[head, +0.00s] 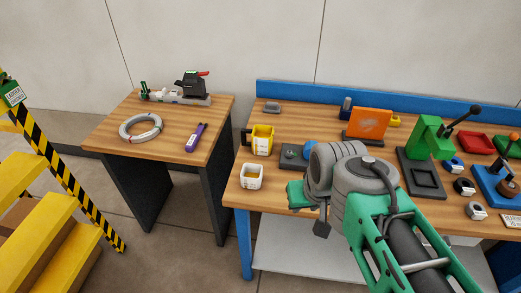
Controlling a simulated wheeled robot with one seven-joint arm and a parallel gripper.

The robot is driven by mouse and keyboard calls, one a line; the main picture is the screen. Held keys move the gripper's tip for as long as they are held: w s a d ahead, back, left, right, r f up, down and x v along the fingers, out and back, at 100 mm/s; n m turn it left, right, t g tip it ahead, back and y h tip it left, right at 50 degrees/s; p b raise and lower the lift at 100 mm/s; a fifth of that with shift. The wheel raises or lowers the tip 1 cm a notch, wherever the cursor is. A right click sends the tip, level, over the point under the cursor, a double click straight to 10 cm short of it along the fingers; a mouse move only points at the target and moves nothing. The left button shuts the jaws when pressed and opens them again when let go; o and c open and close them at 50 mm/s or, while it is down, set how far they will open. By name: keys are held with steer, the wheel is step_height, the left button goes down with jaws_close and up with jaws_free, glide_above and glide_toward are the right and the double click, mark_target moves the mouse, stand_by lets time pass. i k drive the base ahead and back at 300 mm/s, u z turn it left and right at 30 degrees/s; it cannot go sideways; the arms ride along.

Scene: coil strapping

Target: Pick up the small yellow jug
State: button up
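The small yellow jug (263,133) stands upright near the left end of the blue-framed workbench in the head view. It has a pale label on its front and a dark handle on its left side. My gripper (321,228) is to the right of the jug and nearer the camera, by the front edge of the workbench. My arm's grey joint and green link hide most of the gripper. Only a dark part shows, and I cannot see whether its fingers are open. The jug is apart from the gripper.
A white container (252,182) stands just in front of the jug. A dark block with a blue knob (311,149) is to its right. The workbench (235,197) holds several tools, including a green press (427,140). A separate wooden table (113,119) stands left, across a gap.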

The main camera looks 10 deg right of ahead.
mark_target(257, 140)
steer(key=k, duration=1.1)
steer(key=u, duration=0.8)
steer(key=i, duration=0.7)
steer(key=u, duration=0.8)
steer(key=i, duration=1.65)
steer(key=z, duration=1.3)
steer(key=i, duration=0.35)
steer(key=z, duration=0.3)
